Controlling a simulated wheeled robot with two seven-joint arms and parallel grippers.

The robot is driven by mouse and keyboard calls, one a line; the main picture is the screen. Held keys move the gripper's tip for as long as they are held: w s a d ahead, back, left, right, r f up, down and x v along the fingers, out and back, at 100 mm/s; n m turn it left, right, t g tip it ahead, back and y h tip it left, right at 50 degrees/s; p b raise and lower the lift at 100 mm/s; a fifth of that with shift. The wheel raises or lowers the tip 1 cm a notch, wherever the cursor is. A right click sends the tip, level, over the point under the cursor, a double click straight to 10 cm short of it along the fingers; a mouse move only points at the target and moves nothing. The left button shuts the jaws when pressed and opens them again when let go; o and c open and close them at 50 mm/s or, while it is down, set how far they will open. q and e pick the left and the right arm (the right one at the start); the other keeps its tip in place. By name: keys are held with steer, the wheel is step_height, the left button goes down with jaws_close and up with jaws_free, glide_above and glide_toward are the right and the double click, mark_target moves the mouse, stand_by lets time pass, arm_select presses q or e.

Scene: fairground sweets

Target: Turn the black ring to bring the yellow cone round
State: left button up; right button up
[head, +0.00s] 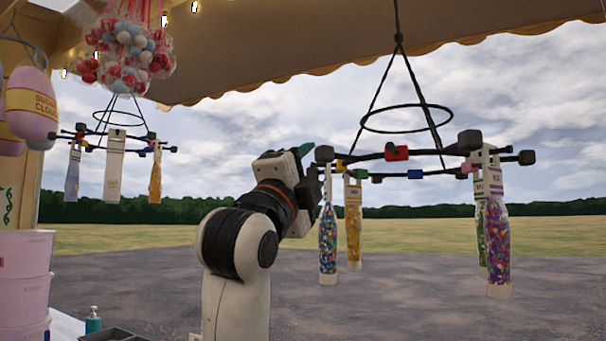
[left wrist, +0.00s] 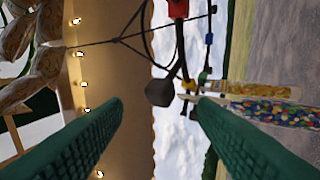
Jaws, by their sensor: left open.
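The black ring (head: 440,153) hangs on cords at the right of the head view, with black knobs, coloured clips and several filled cones. The yellow cone (head: 353,222) hangs upright at its left part, just right of a multicoloured cone (head: 328,240). In the left wrist view, the yellow cone (left wrist: 262,90) shows partly, beside the multicoloured one. My left gripper (head: 312,156) is open at the ring's left end. In the left wrist view, a black knob (left wrist: 161,92) shows between its green fingers; I cannot tell whether they touch it. My right gripper is not in view.
A second hanging ring (head: 118,112) with cones is at the left, under bags of sweets (head: 125,45). Pink tubs (head: 25,270) and a green bottle (head: 93,320) stand at lower left. Two cones (head: 497,240) hang at the ring's right. Below the ring is open air.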

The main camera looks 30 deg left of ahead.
mark_target(321, 156)
arm_select(q)
steer(key=p+x, duration=0.4)
steer(key=x, duration=0.2)
steer(key=shift+w+r, duration=0.2)
steer(key=shift+w+a+r+p, duration=0.1)
steer(key=shift+w+r+p, duration=0.05)
steer(key=shift+w+p, duration=0.25)
steer(key=shift+w, duration=0.15)
